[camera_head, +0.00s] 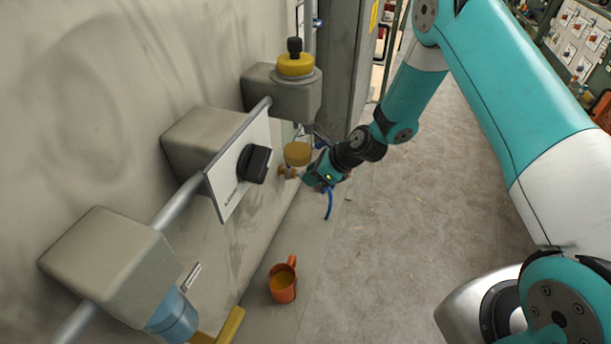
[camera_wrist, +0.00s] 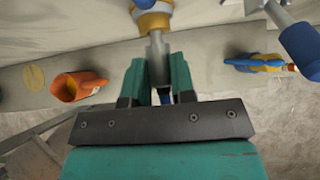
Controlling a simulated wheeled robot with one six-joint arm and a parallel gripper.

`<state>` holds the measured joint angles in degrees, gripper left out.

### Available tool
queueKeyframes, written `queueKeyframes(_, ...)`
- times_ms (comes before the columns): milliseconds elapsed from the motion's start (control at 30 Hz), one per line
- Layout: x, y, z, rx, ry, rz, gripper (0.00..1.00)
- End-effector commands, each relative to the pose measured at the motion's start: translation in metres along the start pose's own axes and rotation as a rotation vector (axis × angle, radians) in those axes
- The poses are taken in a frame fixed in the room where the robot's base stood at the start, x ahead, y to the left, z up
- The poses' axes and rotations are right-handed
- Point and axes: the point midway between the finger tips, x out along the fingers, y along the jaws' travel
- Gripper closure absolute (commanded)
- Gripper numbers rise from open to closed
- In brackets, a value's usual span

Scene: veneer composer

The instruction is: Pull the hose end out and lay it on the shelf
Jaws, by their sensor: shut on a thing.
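My gripper (camera_head: 303,176) is at the wall, beside a small brass fitting (camera_head: 288,172). In the wrist view its two teal fingers (camera_wrist: 158,68) are shut on a grey metal hose end (camera_wrist: 156,48). The hose end meets a brass-coloured collar (camera_wrist: 152,22); whether it is seated inside I cannot tell. A blue hose (camera_head: 329,203) hangs below the gripper in the head view. The shelf (camera_head: 252,318) is a narrow grey ledge along the foot of the wall, below the gripper.
An orange mug (camera_head: 283,282) stands on the shelf; it also shows in the wrist view (camera_wrist: 78,86). Wall boxes carry a black knob (camera_head: 254,164) and a yellow-collared button (camera_head: 295,64). A yellow handle (camera_head: 231,325) sticks out near the bottom.

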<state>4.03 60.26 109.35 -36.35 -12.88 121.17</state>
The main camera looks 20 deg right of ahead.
Motion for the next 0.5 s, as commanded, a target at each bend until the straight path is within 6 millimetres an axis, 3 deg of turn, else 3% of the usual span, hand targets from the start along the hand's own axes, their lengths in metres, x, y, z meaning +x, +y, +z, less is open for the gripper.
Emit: queueKeyframes(500, -0.019, 0.000, -0.020, 0.001, 0.000, 0.000, 1.00)
